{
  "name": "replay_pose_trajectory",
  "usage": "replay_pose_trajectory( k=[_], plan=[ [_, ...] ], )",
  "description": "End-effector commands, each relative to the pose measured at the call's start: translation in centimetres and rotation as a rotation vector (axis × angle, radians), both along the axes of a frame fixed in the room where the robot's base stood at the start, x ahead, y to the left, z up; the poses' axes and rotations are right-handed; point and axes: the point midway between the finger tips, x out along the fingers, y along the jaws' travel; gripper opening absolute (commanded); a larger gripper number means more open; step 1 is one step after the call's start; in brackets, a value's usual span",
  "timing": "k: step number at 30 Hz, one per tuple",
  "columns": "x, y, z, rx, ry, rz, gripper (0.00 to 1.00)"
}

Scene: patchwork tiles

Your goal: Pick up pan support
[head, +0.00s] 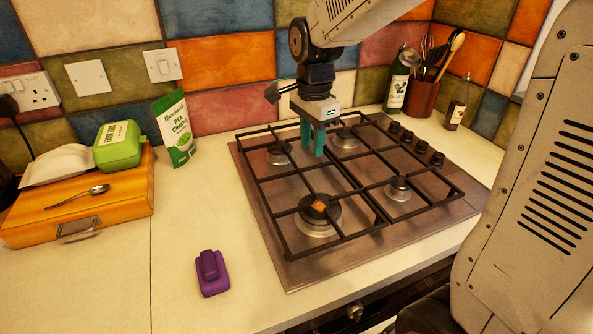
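The black pan support (357,190) is a grid of thin bars lying over the steel hob, in what look like two adjoining sections. My gripper (312,152) points down with two teal fingers over the rear middle of the hob, near the bars between the two rear burners. The fingers stand close together. I cannot tell whether a bar lies between them or whether they touch the support. The support appears flat on the hob.
A small orange object (318,206) is at the front left burner. A green bottle (396,88), utensil pot (422,98) and dark bottle (457,105) stand behind right. A green packet (175,130), wooden box (115,205) and purple item (211,273) are left. Counter between them is clear.

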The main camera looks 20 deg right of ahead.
Motion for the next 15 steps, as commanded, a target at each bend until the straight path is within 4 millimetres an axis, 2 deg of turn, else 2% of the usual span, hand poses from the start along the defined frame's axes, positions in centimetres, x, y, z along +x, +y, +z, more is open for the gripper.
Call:
replay_pose_trajectory(
  k=[3, 6, 15],
  plan=[
    [1.9, 0.3, -1.4, 0.001, 0.010, -0.108, 0.33],
    [2.6, 0.3, -2.0, 0.001, 0.013, -0.157, 0.33],
    [2.8, 0.4, -5.2, 0.001, 0.014, -0.173, 0.33]
  ],
)
